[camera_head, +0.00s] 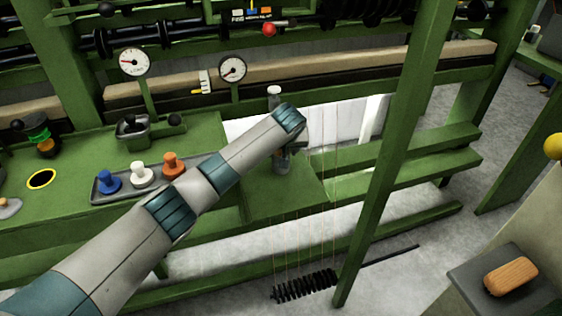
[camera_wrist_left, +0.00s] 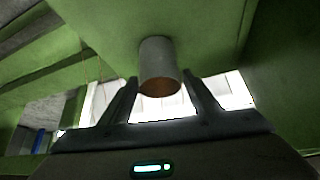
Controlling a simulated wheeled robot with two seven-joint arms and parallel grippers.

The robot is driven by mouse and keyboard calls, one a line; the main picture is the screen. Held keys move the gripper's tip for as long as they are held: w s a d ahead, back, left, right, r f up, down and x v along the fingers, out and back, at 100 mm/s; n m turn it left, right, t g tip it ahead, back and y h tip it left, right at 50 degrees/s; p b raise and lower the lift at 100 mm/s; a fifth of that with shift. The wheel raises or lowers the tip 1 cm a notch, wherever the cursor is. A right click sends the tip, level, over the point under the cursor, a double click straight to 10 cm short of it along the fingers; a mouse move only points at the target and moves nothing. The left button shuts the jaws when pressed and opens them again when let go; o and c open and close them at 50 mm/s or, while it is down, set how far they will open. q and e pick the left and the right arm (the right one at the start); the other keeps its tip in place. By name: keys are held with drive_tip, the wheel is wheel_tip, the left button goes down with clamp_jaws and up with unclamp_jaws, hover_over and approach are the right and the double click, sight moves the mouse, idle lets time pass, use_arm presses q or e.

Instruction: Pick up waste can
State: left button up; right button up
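A grey cylindrical can (camera_wrist_left: 159,58), which I take to be the waste can, stands out from a green surface in the left wrist view. Its near end shows a brown, copper-like face. My left gripper (camera_wrist_left: 161,78) is open, with one dark finger on each side of the can's near end. Narrow gaps seem to show between fingers and can; contact cannot be made out. In the head view my left gripper (camera_head: 286,150) is over a green ledge, and my forearm and wrist hide much of it and the can. My right gripper is not in view.
A green bench with blue, white and orange knobs (camera_head: 142,174) lies left of the ledge. A slanted green post (camera_head: 392,150) stands to the right, with thin hanging threads nearby. A black brush (camera_head: 305,286) is low down. A wooden block (camera_head: 510,269) lies at lower right.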

use_arm(q)
drive_tip(key=c, duration=1.1)
drive_tip(key=shift+r, duration=0.1)
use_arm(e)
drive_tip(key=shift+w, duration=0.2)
use_arm(q)
drive_tip(key=shift+r, duration=0.1)
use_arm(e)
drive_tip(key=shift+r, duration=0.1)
use_arm(q)
drive_tip(key=shift+r, duration=0.6)
drive_tip(key=s+d+r+p, duration=0.1)
drive_tip(key=s+d+r, duration=0.4)
drive_tip(key=d+r, duration=0.4)
drive_tip(key=shift+s+d+r, duration=0.2)
drive_tip(key=shift+d+r, duration=0.1)
drive_tip(key=shift+d, duration=0.35)
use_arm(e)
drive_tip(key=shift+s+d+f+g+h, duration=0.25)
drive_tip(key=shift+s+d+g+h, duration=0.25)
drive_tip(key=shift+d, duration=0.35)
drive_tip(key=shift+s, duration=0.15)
